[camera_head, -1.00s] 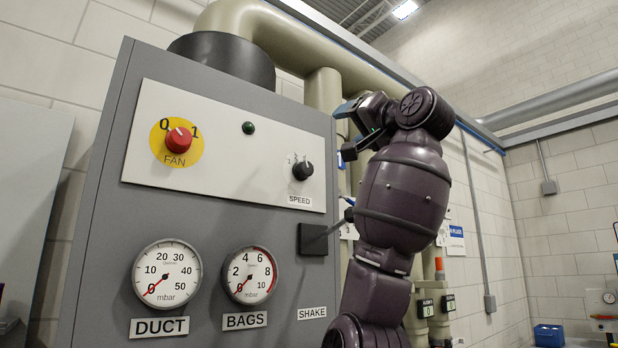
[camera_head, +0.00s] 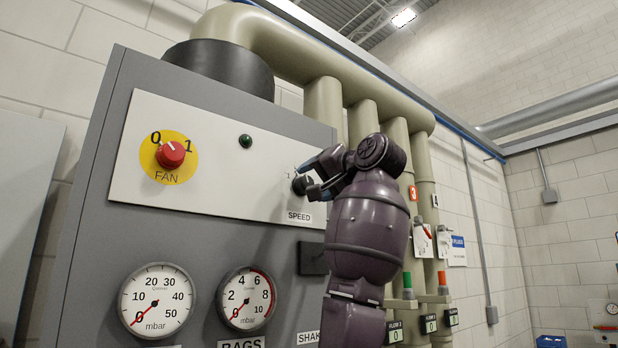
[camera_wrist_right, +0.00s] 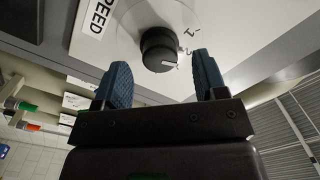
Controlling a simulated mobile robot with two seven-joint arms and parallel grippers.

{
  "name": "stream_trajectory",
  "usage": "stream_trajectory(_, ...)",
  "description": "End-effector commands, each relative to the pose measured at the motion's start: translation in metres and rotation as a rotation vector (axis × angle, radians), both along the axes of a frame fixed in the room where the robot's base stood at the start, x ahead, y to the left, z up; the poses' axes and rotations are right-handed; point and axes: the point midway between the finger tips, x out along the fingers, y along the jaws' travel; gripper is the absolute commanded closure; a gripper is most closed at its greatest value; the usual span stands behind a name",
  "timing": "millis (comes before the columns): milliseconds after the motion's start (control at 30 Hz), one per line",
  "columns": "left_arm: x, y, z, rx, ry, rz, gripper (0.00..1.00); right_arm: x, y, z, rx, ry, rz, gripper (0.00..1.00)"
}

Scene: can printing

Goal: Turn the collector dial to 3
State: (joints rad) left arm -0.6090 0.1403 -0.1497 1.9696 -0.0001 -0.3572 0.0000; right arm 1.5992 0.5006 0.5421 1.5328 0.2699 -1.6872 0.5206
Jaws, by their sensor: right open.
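The collector dial is a black round knob (camera_head: 300,185) above the SPEED label (camera_head: 299,216) on the cabinet's pale panel. In the right wrist view the dial (camera_wrist_right: 158,46) has a white pointer mark, with small printed numbers beside it. I cannot tell exactly which number the mark meets. My right gripper (camera_head: 314,178) is at the dial and partly covers it in the head view. In the right wrist view its two blue fingers (camera_wrist_right: 161,66) are apart, one on each side of the dial, with visible gaps. My left gripper is in neither view.
The red FAN switch (camera_head: 170,155) and a dark green lamp (camera_head: 245,141) are on the same panel. Two gauges, DUCT (camera_head: 156,300) and BAGS (camera_head: 246,298), sit below. A black block (camera_head: 312,258) is under the panel. Beige pipes (camera_head: 323,105) stand to the right.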

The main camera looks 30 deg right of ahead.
Motion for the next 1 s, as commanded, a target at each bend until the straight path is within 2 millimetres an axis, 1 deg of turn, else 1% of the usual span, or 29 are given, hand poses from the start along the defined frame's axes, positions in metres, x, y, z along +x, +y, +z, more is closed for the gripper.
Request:
stream_trajectory(33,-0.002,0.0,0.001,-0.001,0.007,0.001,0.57,0.007,0.001,0.001,0.001,0.003,0.001,0.35)
stream_trajectory(100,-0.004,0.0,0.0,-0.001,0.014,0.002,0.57,0.014,0.002,0.001,0.002,0.003,0.001,0.35)
stream_trajectory(200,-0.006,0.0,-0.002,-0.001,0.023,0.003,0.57,0.021,0.002,0.0,0.001,0.002,0.0,0.35)
stream_trajectory(333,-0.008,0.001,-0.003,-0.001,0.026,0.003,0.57,0.024,0.003,0.0,0.001,0.0,0.0,0.35)
stream_trajectory(567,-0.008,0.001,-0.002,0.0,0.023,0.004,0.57,0.024,0.003,0.0,0.0,-0.001,-0.001,0.35)
stream_trajectory(667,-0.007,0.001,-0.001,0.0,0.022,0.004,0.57,0.024,0.003,0.0,0.0,-0.001,-0.001,0.48)
stream_trajectory(800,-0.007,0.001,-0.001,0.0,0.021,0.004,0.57,0.024,0.003,0.0,0.0,-0.001,-0.001,0.7)
stream_trajectory(900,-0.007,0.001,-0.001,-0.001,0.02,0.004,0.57,0.024,0.003,0.0,0.0,-0.001,-0.001,0.84)
stream_trajectory(1000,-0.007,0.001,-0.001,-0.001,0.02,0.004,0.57,0.024,0.003,0.0,0.003,0.0,-0.001,0.84)
